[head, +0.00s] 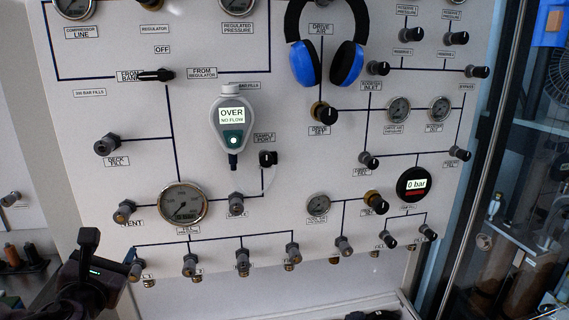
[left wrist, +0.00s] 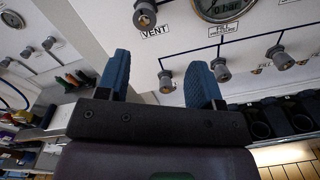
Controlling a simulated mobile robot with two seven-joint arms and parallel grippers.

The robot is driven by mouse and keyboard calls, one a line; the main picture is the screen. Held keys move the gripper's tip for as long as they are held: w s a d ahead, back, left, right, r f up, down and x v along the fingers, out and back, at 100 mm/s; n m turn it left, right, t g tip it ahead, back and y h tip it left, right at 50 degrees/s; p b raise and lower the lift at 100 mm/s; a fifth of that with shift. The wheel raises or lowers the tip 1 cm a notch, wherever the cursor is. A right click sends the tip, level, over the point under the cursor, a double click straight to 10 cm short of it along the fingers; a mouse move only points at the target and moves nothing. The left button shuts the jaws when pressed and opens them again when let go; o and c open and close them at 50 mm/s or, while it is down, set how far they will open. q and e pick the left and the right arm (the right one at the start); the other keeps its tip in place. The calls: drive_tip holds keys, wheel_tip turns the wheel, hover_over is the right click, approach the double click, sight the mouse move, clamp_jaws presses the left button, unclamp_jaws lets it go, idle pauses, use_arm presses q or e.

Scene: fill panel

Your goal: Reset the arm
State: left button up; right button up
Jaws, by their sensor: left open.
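My left gripper (head: 112,254) is at the lower left of the head view, in front of the panel's lower left corner. Its two blue fingers stand apart and empty in the left wrist view (left wrist: 160,72). A fill-valve knob (left wrist: 166,81) shows between the fingers, behind them; I cannot tell the exact gap. The white fill panel (head: 215,165) fills most of the head view. The VENT knob (head: 124,212) is above and right of the gripper. My right gripper is not in view.
A handheld meter reading OVER, NO FLOW (head: 233,125) and blue-black headphones (head: 326,50) hang on the panel. A round display reads 0 bar (head: 413,184). A row of knobs (head: 242,260) sticks out along the lower edge. Dark round holders (left wrist: 257,122) lie below the panel.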

use_arm(q)
drive_tip(key=w+d+f+n+g+h, duration=0.1)
drive_tip(key=d+f+n+h, duration=0.5)
drive_tip(key=n, duration=0.5)
drive_tip(key=w+d+f+n+g+h, duration=0.1)
drive_tip(key=d+f+n+g+h, duration=0.15)
drive_tip(key=f+n, duration=0.75)
drive_tip(key=s+a+f+n+g+y, duration=0.1)
drive_tip(key=s+f+n+y, duration=0.1)
drive_tip(key=s+f+n, duration=0.6)
drive_tip(key=s+a+f+n+g+y+b, duration=0.1)
drive_tip(key=s+f+n+y, duration=0.2)
drive_tip(key=s+f+n, duration=0.6)
drive_tip(key=s+f, duration=0.3)
drive_tip(key=shift+s+a, duration=0.25)
drive_tip(key=shift+f+g, duration=0.1)
drive_tip(key=shift+g, duration=0.15)
